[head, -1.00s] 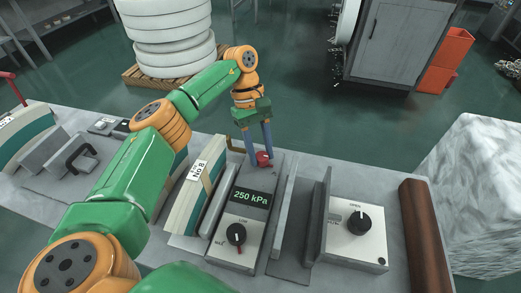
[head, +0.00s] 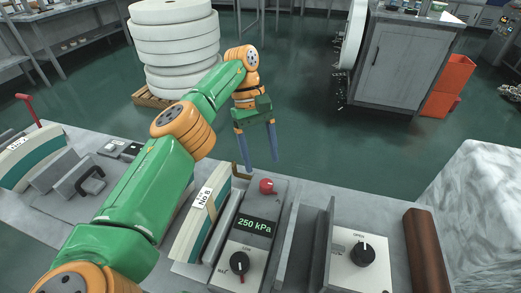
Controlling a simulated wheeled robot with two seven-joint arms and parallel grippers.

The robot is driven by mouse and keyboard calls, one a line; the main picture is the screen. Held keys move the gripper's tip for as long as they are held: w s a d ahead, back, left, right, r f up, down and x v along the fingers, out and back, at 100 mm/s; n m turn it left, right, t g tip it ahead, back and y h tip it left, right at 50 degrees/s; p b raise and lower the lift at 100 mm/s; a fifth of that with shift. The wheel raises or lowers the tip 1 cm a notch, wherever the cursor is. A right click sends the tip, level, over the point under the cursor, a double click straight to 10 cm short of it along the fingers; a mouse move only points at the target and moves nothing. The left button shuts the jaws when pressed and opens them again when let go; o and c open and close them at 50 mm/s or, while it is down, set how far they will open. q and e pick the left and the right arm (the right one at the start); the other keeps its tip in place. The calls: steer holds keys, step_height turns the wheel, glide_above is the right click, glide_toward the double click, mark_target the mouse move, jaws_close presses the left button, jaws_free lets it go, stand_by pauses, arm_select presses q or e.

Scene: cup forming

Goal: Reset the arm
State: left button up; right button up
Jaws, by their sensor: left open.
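My left arm, green and orange, comes in from the lower left. Its gripper (head: 258,146) points down with two blue fingers apart, and nothing shows between them. In the picture it is just above the far end of the pressure panel (head: 229,258), apart from the red knob (head: 266,186) there. The panel's display (head: 255,226) reads 250 kPa, and a black dial (head: 239,262) sits below it. My right gripper is not in view.
A block labelled No.8 (head: 188,238) stands left of the panel. Right of it are upright grey plates (head: 303,240), a box with an OPEN dial (head: 362,254) and a brown roller (head: 422,250). Stacked white rolls (head: 178,45) stand on a pallet behind.

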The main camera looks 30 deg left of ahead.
arm_select(q)
steer(key=shift+a+r, duration=0.1)
steer(key=shift+r, duration=0.25)
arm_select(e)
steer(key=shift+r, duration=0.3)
